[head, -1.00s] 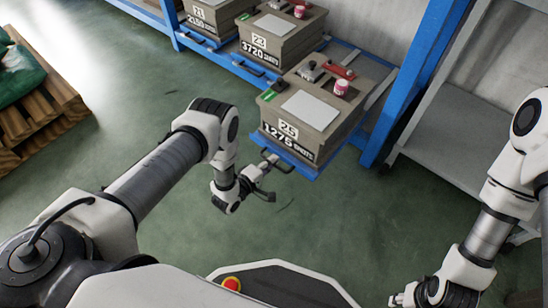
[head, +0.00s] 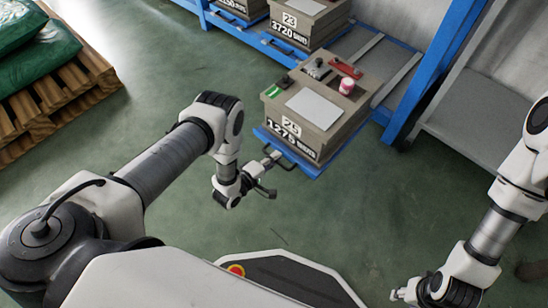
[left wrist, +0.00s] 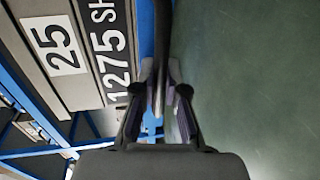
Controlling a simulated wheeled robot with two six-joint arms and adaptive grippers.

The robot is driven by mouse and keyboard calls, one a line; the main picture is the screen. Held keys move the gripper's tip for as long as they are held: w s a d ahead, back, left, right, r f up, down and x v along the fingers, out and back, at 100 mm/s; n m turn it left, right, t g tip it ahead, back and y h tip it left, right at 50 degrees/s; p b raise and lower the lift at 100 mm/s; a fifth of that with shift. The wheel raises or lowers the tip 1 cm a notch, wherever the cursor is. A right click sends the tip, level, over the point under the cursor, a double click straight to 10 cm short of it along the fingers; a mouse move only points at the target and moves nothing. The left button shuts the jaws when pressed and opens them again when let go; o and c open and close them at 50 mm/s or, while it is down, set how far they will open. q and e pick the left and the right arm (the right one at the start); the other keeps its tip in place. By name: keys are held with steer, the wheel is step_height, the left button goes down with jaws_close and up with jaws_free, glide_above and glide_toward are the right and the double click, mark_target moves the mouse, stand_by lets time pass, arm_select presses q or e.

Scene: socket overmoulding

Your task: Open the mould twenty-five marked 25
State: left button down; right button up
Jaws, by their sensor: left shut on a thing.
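Mould twenty-five (head: 330,128) is a grey-brown block with a white "25" plate and "1275" lettering. It sits on a blue pull-out tray (head: 312,170) that sticks out from the rack. A white sheet, a red part and a red-and-white pot lie on top of it. My left gripper (head: 270,172) is at the tray's front edge, shut on the dark tray handle (left wrist: 158,70). The left wrist view shows the mould's lettered face (left wrist: 88,45) beside the fingers. My right gripper (head: 402,294) is low at the right, away from the mould; its jaws are too small to read.
Mould 23 (head: 312,35) stands on its own tray behind, with another mould further left. A blue rack post (head: 430,75) and a grey shelf (head: 470,125) stand to the right. A pallet (head: 75,95) with green bags is at far left. Green floor lies clear between.

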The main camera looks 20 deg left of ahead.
arm_select(q)
steer(key=c, duration=1.2)
jaws_free()
steer(key=v, duration=1.2)
